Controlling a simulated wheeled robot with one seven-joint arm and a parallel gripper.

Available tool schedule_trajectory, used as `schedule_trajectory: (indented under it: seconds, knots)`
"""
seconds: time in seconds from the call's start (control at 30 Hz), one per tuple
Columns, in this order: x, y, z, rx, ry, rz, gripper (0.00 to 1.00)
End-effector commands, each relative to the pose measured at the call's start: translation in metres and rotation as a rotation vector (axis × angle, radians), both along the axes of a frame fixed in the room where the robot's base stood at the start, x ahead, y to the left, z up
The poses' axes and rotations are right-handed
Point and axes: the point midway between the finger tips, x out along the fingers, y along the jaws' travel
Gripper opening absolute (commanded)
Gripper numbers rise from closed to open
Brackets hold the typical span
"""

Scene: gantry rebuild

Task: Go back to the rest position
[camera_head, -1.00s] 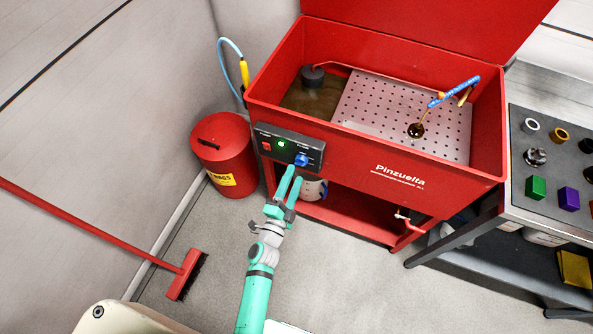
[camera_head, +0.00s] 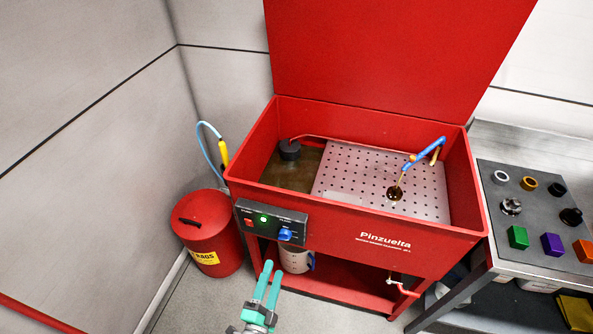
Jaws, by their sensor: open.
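My gripper (camera_head: 268,287) is at the bottom of the head view, its two teal fingers pointing up towards the red parts washer (camera_head: 330,220). The fingers are a little apart with nothing between them. They are below and left of the blue knob (camera_head: 285,235) on the dark control panel (camera_head: 262,222) and apart from it. A green light glows on that panel. Most of my arm is out of view below.
A red rags bin (camera_head: 207,228) stands left of the washer by the wall. A metal can (camera_head: 296,259) sits under the panel. A bench (camera_head: 490,200) with coloured blocks and rings is at the right. A drain tap (camera_head: 402,288) sticks out at the front.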

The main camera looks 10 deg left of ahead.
Motion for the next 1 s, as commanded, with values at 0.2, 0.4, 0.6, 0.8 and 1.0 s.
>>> schedule_trajectory:
  seconds: [0.2, 0.4, 0.6, 0.8, 1.0]
  knots:
    - [-0.007, -0.003, 0.001, -0.019, 0.006, -0.003, 0.52]
    - [-0.056, -0.028, 0.008, -0.177, 0.049, -0.022, 0.52]
    - [-0.120, -0.069, 0.026, -0.442, 0.114, -0.029, 0.52]
    - [-0.178, -0.110, 0.053, -0.739, 0.182, -0.005, 0.52]
    - [-0.221, -0.146, 0.088, -1.031, 0.237, 0.045, 0.52]
